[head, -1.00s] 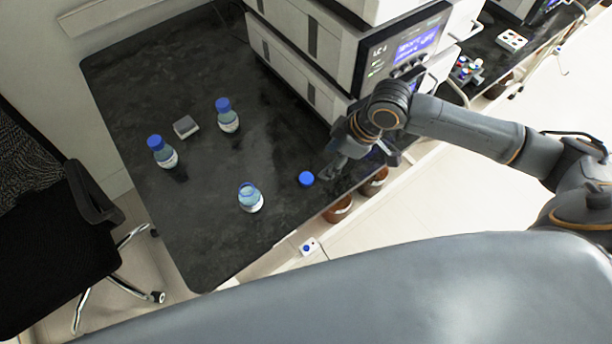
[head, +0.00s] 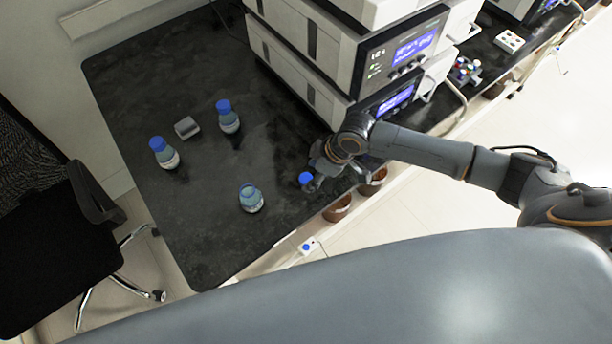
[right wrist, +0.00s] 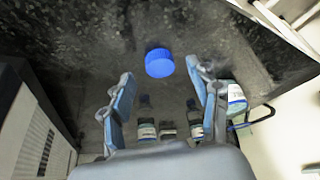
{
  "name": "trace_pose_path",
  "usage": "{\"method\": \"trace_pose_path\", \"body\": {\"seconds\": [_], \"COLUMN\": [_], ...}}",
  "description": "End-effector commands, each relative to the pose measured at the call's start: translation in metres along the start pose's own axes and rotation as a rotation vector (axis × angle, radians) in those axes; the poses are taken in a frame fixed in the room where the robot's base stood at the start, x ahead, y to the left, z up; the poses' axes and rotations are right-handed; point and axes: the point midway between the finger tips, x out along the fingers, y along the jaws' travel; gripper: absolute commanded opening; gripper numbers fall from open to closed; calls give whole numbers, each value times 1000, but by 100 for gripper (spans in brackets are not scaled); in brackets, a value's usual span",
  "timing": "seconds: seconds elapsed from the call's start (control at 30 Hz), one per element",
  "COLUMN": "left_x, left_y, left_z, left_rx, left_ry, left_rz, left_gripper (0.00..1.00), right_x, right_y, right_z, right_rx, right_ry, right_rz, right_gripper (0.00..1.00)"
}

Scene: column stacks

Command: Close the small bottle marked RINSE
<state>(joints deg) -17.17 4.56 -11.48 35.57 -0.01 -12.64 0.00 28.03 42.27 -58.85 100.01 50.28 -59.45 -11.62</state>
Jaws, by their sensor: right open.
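An uncapped small bottle (head: 251,198) stands upright near the front of the dark bench; its label is too small to read in the head view. A loose blue cap (head: 305,178) lies on the bench to its right. In the right wrist view the cap (right wrist: 159,63) sits beyond and between my open fingertips. My right gripper (head: 316,178) is open, low over the bench beside the cap, with nothing in it. At the right edge of the wrist view is a bottle (right wrist: 236,98) without a visible cap. My left gripper is not in view.
Two blue-capped bottles (head: 164,152) (head: 228,116) stand farther back with a small grey box (head: 187,127) between them. A stack of white instruments (head: 330,75) stands behind my right arm. Brown pots (head: 337,208) sit beyond the bench's front edge.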

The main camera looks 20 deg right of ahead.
Motion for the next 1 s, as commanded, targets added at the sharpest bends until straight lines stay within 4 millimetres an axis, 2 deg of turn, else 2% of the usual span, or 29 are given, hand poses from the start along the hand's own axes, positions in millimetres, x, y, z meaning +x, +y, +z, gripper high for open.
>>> {"method": "trace_pose_path", "body": {"seconds": [0.1,0.2,0.53,0.7,0.73,1.0], "left_x": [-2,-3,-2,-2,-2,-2], "left_y": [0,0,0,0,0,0], "left_z": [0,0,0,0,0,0], "left_rx": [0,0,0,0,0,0], "left_ry": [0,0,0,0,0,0], "left_rz": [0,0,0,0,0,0], "left_gripper": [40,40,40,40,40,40], "right_x": [14,20,20,20,20,20], "right_y": [0,0,0,0,0,0], "right_z": [0,0,0,0,0,0], "right_rx": [3,1,0,0,0,0], "right_ry": [0,1,0,0,0,0], "right_rz": [-1,0,0,0,0,0], "right_gripper": [61,61,61,26,23,23]}}
